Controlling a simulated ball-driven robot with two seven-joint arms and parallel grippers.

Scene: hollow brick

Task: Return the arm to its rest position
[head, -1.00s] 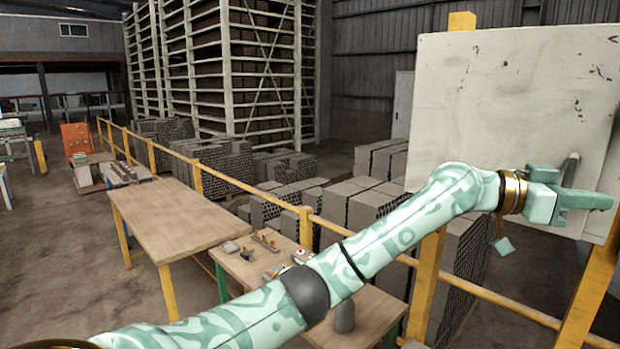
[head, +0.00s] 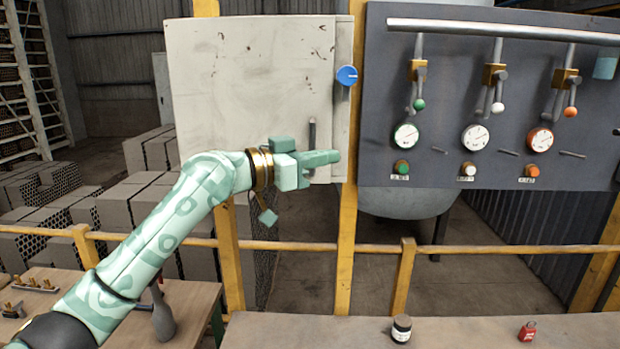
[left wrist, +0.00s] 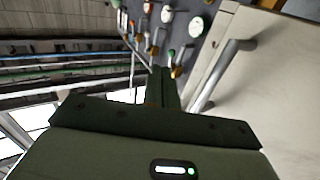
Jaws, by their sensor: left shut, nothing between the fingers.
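My left arm comes in from the left of the head view, patterned in pale green. Its left gripper (head: 335,157) is shut and empty, in front of the lower right part of a white cabinet door (head: 240,85). The door's grey upright handle (head: 312,132) stands just behind the fingers in that view. In the left wrist view the shut fingers (left wrist: 162,75) point toward the gauge panel, and the handle (left wrist: 220,70) runs beside them on the right, apart from them. My right gripper is not in view.
A dark panel (head: 450,100) with levers and gauges hangs right of the cabinet. A blue knob (head: 346,75) sits at the cabinet's right edge. A yellow rail (head: 480,248) crosses below.

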